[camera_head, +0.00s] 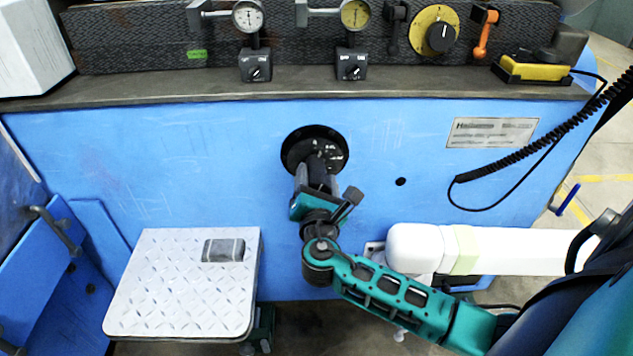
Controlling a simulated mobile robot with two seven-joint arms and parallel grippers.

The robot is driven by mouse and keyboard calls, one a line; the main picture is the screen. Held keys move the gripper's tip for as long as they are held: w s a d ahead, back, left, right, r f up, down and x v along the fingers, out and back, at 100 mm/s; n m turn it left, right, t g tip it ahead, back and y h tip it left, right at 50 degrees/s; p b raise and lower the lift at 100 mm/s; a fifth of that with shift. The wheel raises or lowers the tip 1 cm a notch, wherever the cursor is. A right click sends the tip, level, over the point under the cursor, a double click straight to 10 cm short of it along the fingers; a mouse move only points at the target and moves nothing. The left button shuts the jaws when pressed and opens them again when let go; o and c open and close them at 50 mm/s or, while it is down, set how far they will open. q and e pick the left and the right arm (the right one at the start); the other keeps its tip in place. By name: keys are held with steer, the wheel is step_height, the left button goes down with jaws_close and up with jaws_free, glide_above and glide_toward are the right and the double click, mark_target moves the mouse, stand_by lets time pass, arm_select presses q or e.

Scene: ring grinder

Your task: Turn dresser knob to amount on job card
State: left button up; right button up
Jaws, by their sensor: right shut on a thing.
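A black round knob (315,145) is set in the blue machine front, with small pale marks on its face. My right gripper (316,172) reaches up to it from below and is shut on its lower part. The fingers hide part of the knob, and I cannot read its marks. A yellow dial with a black knob (439,37) is on the dark upper panel, apart from the gripper. No label shows which one is the dresser knob. I see no readable job card. My left gripper is not in view.
Two gauges (248,16) (355,14) stand above small switch boxes (255,66) (351,64). An orange lever (486,35) and a yellow pendant (536,68) with a coiled cable (545,140) are at the right. A metal step plate (180,290) bearing a grey block (223,250) is lower left.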

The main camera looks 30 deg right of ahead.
steer(key=m+b, duration=0.1)
steer(key=m, duration=0.1)
steer(key=m+b, duration=0.1)
steer(key=m, duration=0.2)
steer(key=shift+f+m, duration=0.2)
steer(key=shift+m, duration=0.1)
steer(key=shift+m+b, duration=0.6)
steer(key=shift+m, duration=0.3)
steer(key=m+b, duration=0.2)
steer(key=m, duration=0.1)
steer(key=shift+r+m, duration=0.1)
steer(key=shift+m, duration=0.2)
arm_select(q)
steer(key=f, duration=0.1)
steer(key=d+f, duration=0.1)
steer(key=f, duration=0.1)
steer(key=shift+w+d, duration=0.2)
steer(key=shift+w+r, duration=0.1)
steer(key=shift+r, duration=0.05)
arm_select(e)
steer(key=shift+m, duration=0.4)
steer(key=o, duration=0.7)
steer(key=shift+c, duration=0.2)
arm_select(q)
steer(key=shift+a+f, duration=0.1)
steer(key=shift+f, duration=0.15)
arm_select(e)
steer(key=o, duration=0.4)
